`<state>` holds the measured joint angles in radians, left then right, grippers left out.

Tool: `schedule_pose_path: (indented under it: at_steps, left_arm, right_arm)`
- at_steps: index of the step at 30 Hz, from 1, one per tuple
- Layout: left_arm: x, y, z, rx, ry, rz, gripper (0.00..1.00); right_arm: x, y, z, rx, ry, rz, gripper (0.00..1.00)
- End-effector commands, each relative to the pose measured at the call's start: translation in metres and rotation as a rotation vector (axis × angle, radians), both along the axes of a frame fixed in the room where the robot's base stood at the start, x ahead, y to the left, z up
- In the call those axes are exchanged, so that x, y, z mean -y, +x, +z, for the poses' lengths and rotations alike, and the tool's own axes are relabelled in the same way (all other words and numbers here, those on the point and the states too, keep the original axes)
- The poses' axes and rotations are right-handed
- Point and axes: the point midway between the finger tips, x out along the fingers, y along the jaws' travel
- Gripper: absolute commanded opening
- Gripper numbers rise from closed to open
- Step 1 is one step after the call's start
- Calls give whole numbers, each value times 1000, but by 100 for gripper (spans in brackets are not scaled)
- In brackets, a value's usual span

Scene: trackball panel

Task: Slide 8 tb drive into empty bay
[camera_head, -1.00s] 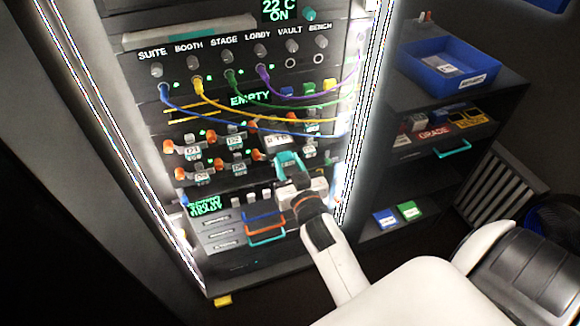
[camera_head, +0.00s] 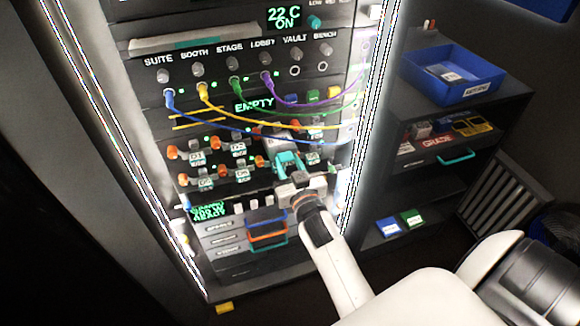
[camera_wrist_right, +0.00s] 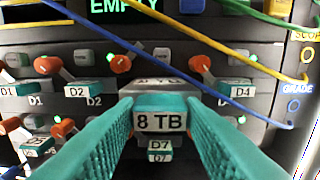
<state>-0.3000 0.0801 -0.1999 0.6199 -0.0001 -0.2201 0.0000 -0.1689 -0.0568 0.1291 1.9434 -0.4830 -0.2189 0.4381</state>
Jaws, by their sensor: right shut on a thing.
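The 8 TB drive (camera_wrist_right: 160,121) is grey with a white label front. My right gripper (camera_head: 288,160) is shut on it, with teal fingers on both sides of its front in the right wrist view. The drive points at the drive rows of the rack, between the D2 drive (camera_wrist_right: 90,90) and the D4 drive (camera_wrist_right: 240,90), above the D7 label. The bay opening behind it is hidden by the drive, and I cannot tell how far it is in. My left gripper is not in view.
Blue and yellow cables (camera_wrist_right: 200,45) hang across the rack front just above the drive. Neighbouring drives have orange latches. A blue bin (camera_head: 450,75) stands on the shelf unit at right. Coloured handles (camera_head: 266,228) stick out below.

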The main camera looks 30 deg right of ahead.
Motion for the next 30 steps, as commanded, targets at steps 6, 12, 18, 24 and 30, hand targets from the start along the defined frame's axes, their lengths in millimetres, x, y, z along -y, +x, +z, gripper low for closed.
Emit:
schedule_pose_path:
  at_steps: [6,12,18,24,30]
  left_arm:
    - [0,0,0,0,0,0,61]
    - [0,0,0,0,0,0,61]
    - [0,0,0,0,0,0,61]
    - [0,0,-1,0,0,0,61]
    - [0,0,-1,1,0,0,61]
  right_arm:
    - [1,6,1,3,-1,0,14]
    - [3,11,1,2,-1,0,14]
    - [4,16,2,3,-1,0,14]
    - [5,20,1,2,0,0,14]
    - [6,25,1,3,-1,0,14]
